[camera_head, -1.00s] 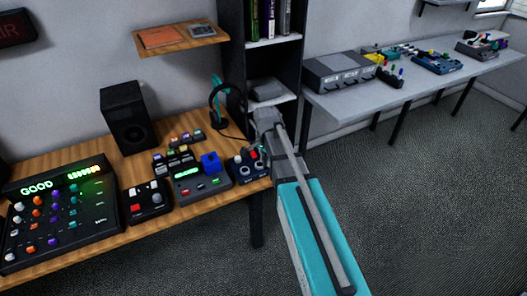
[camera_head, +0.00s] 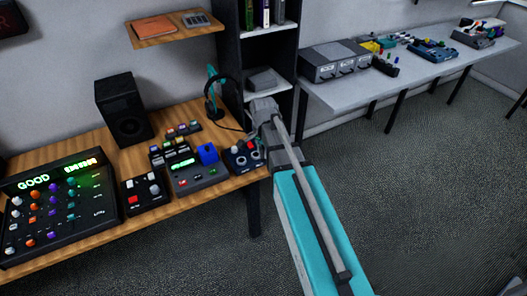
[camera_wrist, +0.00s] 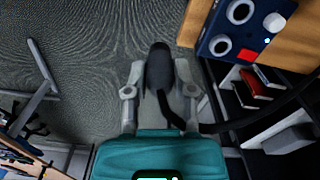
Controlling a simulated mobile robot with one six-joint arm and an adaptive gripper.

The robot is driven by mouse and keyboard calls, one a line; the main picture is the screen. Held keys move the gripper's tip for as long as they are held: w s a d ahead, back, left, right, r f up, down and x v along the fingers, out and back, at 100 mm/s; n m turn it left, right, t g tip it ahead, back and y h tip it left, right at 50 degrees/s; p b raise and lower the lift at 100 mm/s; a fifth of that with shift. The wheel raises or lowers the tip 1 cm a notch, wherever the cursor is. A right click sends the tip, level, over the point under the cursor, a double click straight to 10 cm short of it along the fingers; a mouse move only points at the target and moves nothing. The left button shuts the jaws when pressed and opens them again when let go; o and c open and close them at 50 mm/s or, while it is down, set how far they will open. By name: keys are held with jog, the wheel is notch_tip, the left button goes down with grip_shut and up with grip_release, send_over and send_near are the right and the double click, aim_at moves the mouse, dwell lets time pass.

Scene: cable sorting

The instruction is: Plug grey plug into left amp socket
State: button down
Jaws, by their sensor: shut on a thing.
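My gripper (camera_wrist: 158,80) is shut on the dark grey plug (camera_wrist: 158,62), which sits between the two fingertips in the wrist view. A dark cable trails from the plug toward the lower right. The blue amp (camera_wrist: 225,28) is at the upper right of that view, apart from the plug, with two pale ringed round sockets, a red patch and a pale knob. In the head view the amp (camera_head: 240,161) stands at the desk's right end. My gripper (camera_head: 263,128) is there beside its right side, partly hidden by my arm. The plug is not clear in the head view.
Left of the amp stand a grey device with a blue block (camera_head: 208,154), a small black box (camera_head: 145,196) and a large mixer (camera_head: 60,210). A headphone stand (camera_head: 212,90) and a dark shelf (camera_head: 232,60) are behind. Open floor lies right of the desk.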

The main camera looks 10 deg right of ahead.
jog(key=w+a+f+b, duration=0.5)
jog(key=w+a, duration=0.1)
jog(key=w, duration=0.6)
jog(key=shift+a+f, duration=0.15)
jog(key=shift+a, duration=0.25)
jog(key=shift+f+b, duration=0.25)
jog(key=shift+b, duration=0.1)
jog(key=shift+f+b, duration=2.15)
jog(key=shift+f, duration=0.05)
jog(key=shift+f+b, duration=1.15)
jog(key=shift+b, duration=0.05)
dwell(1.2)
dwell(0.4)
jog(key=shift+c, duration=1.9)
grip_release()
jog(key=o, duration=0.4)
